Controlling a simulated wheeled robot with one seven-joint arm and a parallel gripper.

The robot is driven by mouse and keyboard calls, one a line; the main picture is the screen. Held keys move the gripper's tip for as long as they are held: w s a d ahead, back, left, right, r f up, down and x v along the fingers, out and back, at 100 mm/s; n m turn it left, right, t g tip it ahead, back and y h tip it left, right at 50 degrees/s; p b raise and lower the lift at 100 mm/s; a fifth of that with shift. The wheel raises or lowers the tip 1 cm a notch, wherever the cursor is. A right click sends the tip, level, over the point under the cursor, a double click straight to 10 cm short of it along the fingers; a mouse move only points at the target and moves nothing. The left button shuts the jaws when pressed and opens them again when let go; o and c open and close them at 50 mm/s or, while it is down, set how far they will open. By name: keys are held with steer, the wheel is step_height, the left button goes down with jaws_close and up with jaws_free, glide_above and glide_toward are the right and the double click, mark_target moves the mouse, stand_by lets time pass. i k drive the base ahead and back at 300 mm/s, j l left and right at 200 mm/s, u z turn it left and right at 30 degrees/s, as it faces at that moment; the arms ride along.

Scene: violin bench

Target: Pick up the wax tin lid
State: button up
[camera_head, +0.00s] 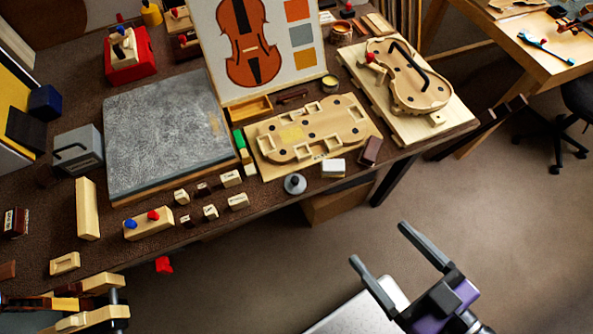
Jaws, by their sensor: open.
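A small round grey disc with a darker knob-like middle (295,184), which looks like the wax tin lid, lies near the front edge of the bench. A small round tin with a yellow top face (330,82), which looks like the open wax tin, stands farther back by the picture board. My gripper (379,243) is open and empty, with its two grey fingers spread. It is over the floor in front of the bench, to the lower right of the disc and apart from it.
A wooden violin-shaped form (350,122) lies just behind the disc. A pale block (333,168) and a dark red block (370,151) stand to its right. Several small wooden blocks (238,201) lie to its left. Open floor (500,220) is at the right.

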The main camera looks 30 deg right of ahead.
mark_target(294, 183)
steer(key=j+u, duration=0.35)
steer(key=i+j+u, duration=0.1)
steer(key=u, duration=0.25)
steer(key=j, duration=0.1)
